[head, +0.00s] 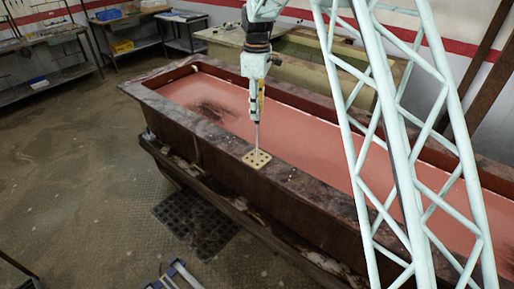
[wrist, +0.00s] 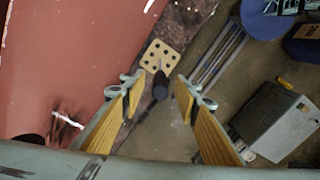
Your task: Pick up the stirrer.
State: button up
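The stirrer stands upright in a beige block with holes (head: 257,158), on the rim of the long trough. In the head view its thin rod (head: 257,136) shows below my gripper (head: 258,98). In the wrist view I see the stirrer's dark handle (wrist: 160,88) from above, with the block (wrist: 161,56) beyond it. My gripper (wrist: 157,84) is open, its yellow-padded fingers on either side of the handle in the picture, with gaps between. The handle's top is close to the fingertips, but I cannot tell the exact height.
The trough (head: 200,138) holds reddish liquid (head: 310,133). A dark floor grating (head: 196,224) lies in front of it. Workbenches (head: 45,62) stand at the back left. A grey box-like object (wrist: 275,120) and blue round shapes (wrist: 264,18) lie lower at the right in the wrist view.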

jog(key=shift+f, duration=1.05)
grip_shut()
